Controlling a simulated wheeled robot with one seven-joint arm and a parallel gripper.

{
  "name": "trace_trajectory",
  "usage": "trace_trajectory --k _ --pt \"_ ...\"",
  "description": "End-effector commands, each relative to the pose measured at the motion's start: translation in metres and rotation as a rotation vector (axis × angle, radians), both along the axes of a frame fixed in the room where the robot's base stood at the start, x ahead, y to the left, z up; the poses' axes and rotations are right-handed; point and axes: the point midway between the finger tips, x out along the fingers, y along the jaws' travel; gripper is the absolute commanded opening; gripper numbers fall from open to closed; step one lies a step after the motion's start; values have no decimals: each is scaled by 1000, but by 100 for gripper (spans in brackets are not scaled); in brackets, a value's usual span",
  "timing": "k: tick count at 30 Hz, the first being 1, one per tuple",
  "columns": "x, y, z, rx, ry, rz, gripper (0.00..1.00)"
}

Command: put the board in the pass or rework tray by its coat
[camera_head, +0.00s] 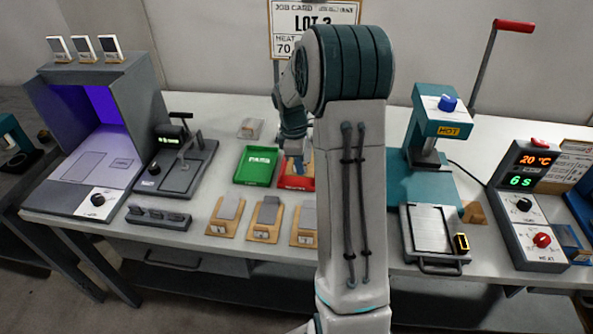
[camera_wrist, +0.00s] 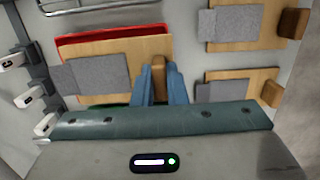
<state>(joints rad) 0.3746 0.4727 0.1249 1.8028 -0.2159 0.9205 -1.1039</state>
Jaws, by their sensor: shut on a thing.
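My gripper (camera_head: 293,172) is low over the red tray (camera_head: 301,184), whose label is mostly hidden by my arm. In the wrist view my two blue fingers (camera_wrist: 160,88) are shut on the brown block (camera_wrist: 158,70) at the edge of a wooden board (camera_wrist: 135,50). The board carries a grey patch (camera_wrist: 100,78). It overlaps the red tray (camera_wrist: 70,45); I cannot tell whether it rests in it. The green PASS tray (camera_head: 258,165) stands just left of the red one and looks empty.
Wooden boards with grey patches (camera_head: 227,210) (camera_head: 267,213) (camera_head: 304,217) lie along the front. A purple-lit booth (camera_head: 95,120) and grey device (camera_head: 178,165) stand left. A HOT press (camera_head: 440,125) and heat control box (camera_head: 535,205) stand right.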

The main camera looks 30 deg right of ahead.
Motion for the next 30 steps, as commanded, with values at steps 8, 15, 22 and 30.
trace_trajectory --k 8,15,22,30 --pt "23 -2 -14 -1 -1 -1 0" --pt "22 -2 -41 1 4 0 0" --pt "23 -2 -53 0 -1 -1 0" --pt "23 -2 -57 0 -1 0 18"
